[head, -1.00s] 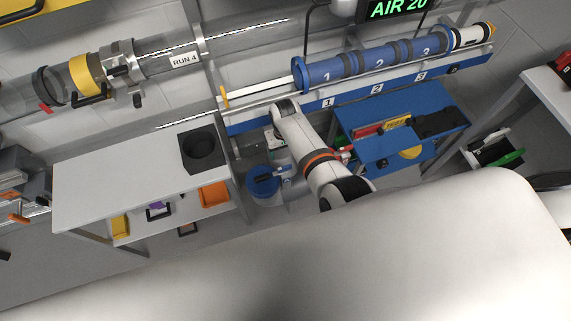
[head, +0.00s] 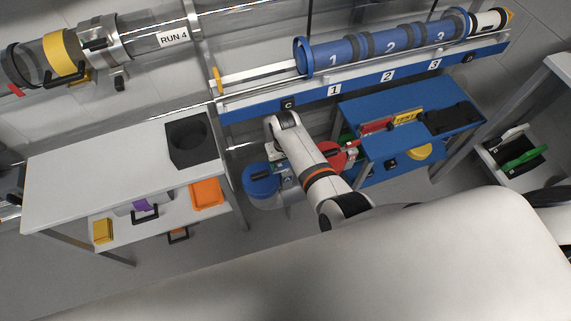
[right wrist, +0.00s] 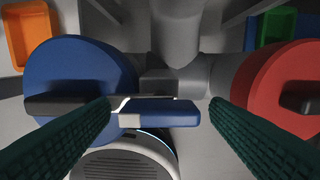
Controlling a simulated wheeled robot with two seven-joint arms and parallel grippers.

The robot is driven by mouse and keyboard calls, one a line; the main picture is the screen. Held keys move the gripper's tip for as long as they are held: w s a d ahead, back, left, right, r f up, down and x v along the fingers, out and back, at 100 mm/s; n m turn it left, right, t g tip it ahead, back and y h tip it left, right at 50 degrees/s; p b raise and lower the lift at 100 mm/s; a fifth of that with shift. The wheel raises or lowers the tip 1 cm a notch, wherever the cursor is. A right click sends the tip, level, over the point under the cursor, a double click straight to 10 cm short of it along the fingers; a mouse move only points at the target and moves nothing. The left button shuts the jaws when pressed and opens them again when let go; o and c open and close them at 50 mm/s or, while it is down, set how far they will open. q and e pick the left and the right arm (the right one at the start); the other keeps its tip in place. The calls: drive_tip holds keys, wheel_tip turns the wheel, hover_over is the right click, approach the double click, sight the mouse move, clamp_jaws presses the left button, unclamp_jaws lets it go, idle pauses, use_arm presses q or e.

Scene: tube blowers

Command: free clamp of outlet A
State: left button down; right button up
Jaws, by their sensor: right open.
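In the head view, the outlet with the blue round cap (head: 262,178) bears a label that looks like an A and stands low, left of my right arm. In the right wrist view the blue cap (right wrist: 72,80) has a black bar across it. A clamp lever with a blue grip (right wrist: 165,113) runs from the cap's right side, roughly level. My right gripper (right wrist: 160,107) is open, its dark green fingers either side of the lever, not closed on it. Exact depth is unclear. In the head view my arm hides most of the gripper. My left gripper is not in view.
A red capped outlet (right wrist: 285,90) with a black handle is right of the fingers. A pale grilled round unit (right wrist: 125,160) sits below the blue cap. A blue bench (head: 380,135) stands right of my arm, a white table (head: 100,180) left. An orange bin (head: 207,193) is under the table.

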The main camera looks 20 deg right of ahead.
drive_tip(key=c, duration=1)
drive_tip(key=shift+r, duration=0.1)
drive_tip(key=n+p, duration=0.2)
drive_tip(key=shift+r+n, duration=0.1)
drive_tip(key=shift+n, duration=0.2)
drive_tip(key=n+p, duration=0.1)
drive_tip(key=n, duration=0.2)
drive_tip(key=shift+n, duration=0.3)
drive_tip(key=n+p, duration=0.1)
drive_tip(key=n, duration=0.4)
drive_tip(key=shift+n, duration=0.3)
drive_tip(key=n, duration=0.6)
drive_tip(key=shift+p, duration=0.3)
